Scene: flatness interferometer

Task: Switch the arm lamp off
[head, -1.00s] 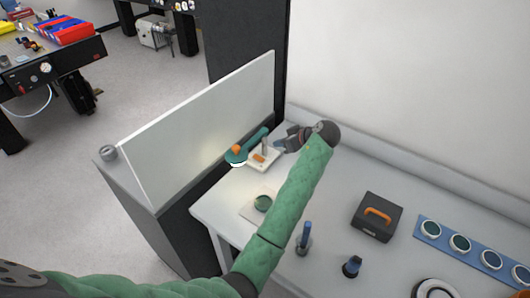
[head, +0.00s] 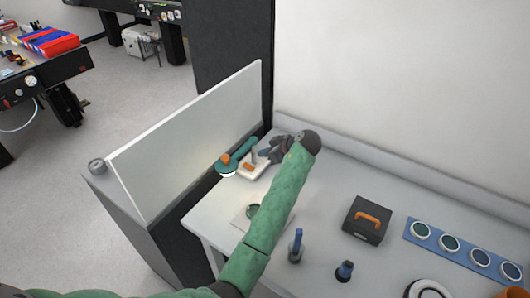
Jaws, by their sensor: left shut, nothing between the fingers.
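The arm lamp stands at the back left of the bench, by a pale upright panel. Its green head (head: 229,169) has an orange knob (head: 223,159), and a bright white rim shows under the head, so it looks lit. Its white base (head: 258,173) carries an orange switch (head: 249,167) and a short post. My left gripper (head: 263,156) is shut and empty, with its fingertips over or beside the right part of the base. Whether they touch the lamp I cannot tell. My right gripper is not in view.
The pale panel (head: 190,135) rises close behind and left of the lamp. A green disc (head: 252,211) on a pale square is partly behind my left arm. A blue upright tool (head: 296,246), a black case (head: 367,220) and a blue strip of round pieces (head: 435,236) lie to the right.

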